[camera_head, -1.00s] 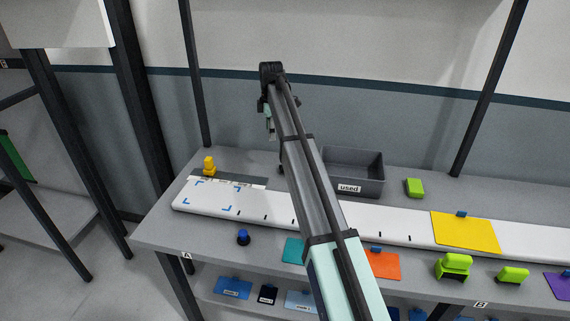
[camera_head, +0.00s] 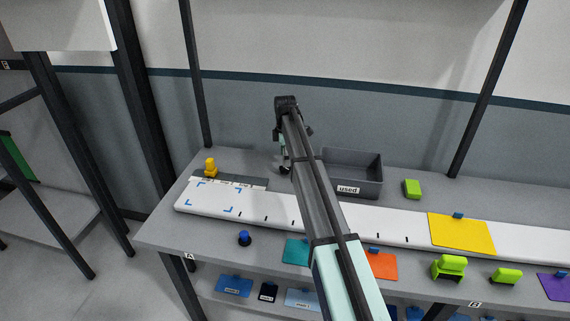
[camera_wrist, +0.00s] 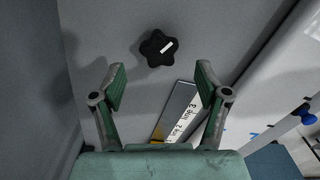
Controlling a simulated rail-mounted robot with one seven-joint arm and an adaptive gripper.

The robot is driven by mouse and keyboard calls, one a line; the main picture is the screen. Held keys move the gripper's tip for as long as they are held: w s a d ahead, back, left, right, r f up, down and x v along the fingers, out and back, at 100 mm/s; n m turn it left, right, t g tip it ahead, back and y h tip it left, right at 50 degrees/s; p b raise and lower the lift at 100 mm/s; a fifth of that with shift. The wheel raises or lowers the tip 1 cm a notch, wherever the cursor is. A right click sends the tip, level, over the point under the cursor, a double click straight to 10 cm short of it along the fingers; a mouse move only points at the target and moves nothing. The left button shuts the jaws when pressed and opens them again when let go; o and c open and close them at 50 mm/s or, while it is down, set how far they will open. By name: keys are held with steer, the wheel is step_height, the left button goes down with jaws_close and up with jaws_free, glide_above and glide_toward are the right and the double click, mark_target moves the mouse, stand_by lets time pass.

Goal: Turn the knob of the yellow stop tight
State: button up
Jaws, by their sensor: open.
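The yellow stop (camera_head: 210,168) stands at the left end of the dark ruler strip (camera_head: 240,183), at the back left of the bench. In the wrist view a black star-shaped knob (camera_wrist: 155,50) with a white mark lies beyond my fingertips, centred between them and not touching them. I cannot tell what this knob is fixed to. A bit of yellow (camera_wrist: 157,133) shows beside the labelled ruler, mostly hidden by my gripper. My gripper (camera_wrist: 160,82) is open and empty. In the head view it hangs over the back of the bench, right of the yellow stop and partly hidden by my arm.
A grey bin (camera_head: 352,188) marked "used" stands right of my gripper. A long white board (camera_head: 270,207) runs along the bench. A blue-topped knob (camera_head: 244,238), coloured sheets and green blocks (camera_head: 412,189) lie around it. A dark post stands at the left.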

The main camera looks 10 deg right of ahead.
mark_target(285, 170)
steer(key=shift+f+p, duration=0.35)
steer(key=shift+f, duration=1.9)
steer(key=c, duration=1.2)
